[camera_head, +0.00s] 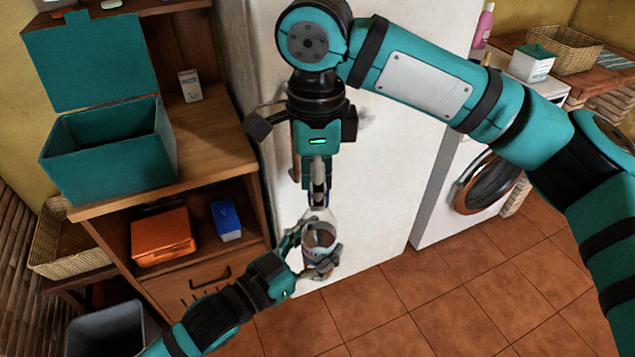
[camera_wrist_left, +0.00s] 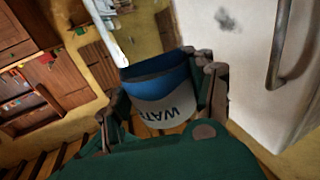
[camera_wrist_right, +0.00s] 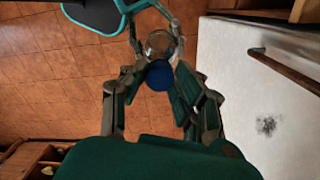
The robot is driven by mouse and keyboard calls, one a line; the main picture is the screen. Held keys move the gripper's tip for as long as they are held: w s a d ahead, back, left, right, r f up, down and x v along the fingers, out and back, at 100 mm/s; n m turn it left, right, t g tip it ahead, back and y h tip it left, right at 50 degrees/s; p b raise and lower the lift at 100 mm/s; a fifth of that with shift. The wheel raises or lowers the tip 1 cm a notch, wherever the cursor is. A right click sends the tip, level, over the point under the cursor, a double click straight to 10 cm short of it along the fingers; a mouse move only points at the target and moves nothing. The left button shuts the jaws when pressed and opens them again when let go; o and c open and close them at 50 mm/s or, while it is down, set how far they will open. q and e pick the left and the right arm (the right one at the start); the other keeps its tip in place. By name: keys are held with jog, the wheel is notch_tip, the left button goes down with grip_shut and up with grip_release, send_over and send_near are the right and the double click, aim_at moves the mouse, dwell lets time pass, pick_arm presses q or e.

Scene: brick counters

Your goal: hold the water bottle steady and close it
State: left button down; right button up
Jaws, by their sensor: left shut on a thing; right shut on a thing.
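The water bottle (camera_head: 319,238) is held upright in the head view, its round open top showing a brownish inside. My left gripper (camera_head: 316,262) is shut around its side. In the left wrist view the bottle (camera_wrist_left: 168,100) shows a blue band and a pale label with dark letters, between the fingers. My right gripper (camera_head: 318,198) points down just above the bottle. In the right wrist view it is shut on a blue round cap (camera_wrist_right: 159,77), which lies beside the bottle's round top (camera_wrist_right: 159,42) in the picture. The gap between cap and bottle cannot be told.
A white fridge (camera_head: 385,170) stands close behind both grippers. A wooden cabinet (camera_head: 215,150) at left bears an open teal box (camera_head: 110,165); its shelf holds an orange box (camera_head: 162,237) and a blue box (camera_head: 227,221). The tiled floor (camera_head: 440,290) in front is clear.

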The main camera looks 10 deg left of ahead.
jog(key=o, duration=0.8)
